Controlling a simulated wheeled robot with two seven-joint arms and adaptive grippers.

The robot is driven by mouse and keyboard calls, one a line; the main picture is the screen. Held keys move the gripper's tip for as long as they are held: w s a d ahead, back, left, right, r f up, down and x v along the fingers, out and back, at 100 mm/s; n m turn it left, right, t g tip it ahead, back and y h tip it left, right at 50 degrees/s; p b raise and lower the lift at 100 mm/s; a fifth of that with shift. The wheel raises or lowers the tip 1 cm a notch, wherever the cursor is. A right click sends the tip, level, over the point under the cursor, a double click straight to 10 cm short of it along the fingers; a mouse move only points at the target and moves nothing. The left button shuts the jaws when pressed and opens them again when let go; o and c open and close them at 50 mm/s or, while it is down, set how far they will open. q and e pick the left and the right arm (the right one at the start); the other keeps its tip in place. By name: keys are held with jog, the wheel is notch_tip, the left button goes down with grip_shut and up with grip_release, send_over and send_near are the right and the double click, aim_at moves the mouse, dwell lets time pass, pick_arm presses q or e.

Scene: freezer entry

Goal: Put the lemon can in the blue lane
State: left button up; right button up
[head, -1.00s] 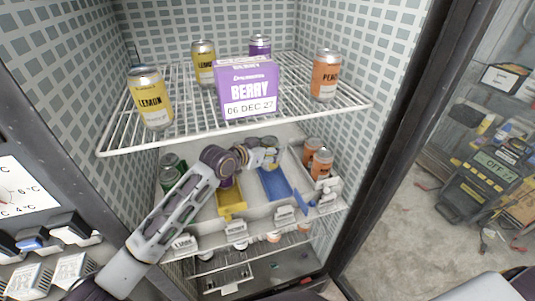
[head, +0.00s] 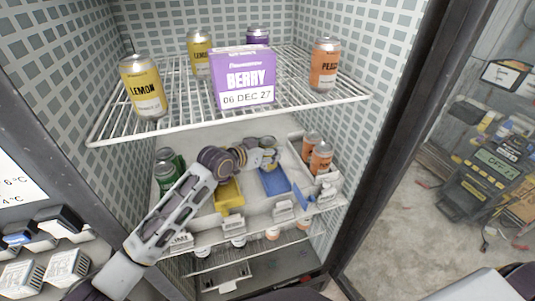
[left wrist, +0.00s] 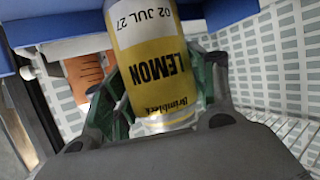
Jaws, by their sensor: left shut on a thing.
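My left gripper (head: 266,156) reaches into the middle shelf and is shut on a yellow lemon can. In the left wrist view the held lemon can (left wrist: 158,65) stands between the green-padded fingers (left wrist: 165,95), its label reading "LEMON" and "02 JUL 27" upside down. In the head view the gripper mostly hides this can. The blue lane (head: 274,183) lies just below and in front of the gripper; blue parts (left wrist: 62,20) show beside the can in the left wrist view. I cannot tell whether the can touches the lane floor. My right gripper is out of view.
Left of the blue lane is a yellow lane (head: 229,196); green cans (head: 166,178) stand farther left. Orange cans (head: 320,158) stand in the lane to the right. The wire shelf (head: 190,122) above carries lemon cans (head: 143,88), a berry box (head: 243,78) and a peach can (head: 325,65).

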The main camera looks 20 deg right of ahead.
pick_arm(q)
jog(key=shift+f, duration=0.3)
jog(key=shift+f, duration=0.1)
jog(key=o, duration=1.3)
jog(key=shift+c, duration=0.2)
jog(key=b+v, duration=0.1)
jog(key=v, duration=0.6)
jog(key=shift+a, duration=0.25)
jog(key=shift+s, duration=0.1)
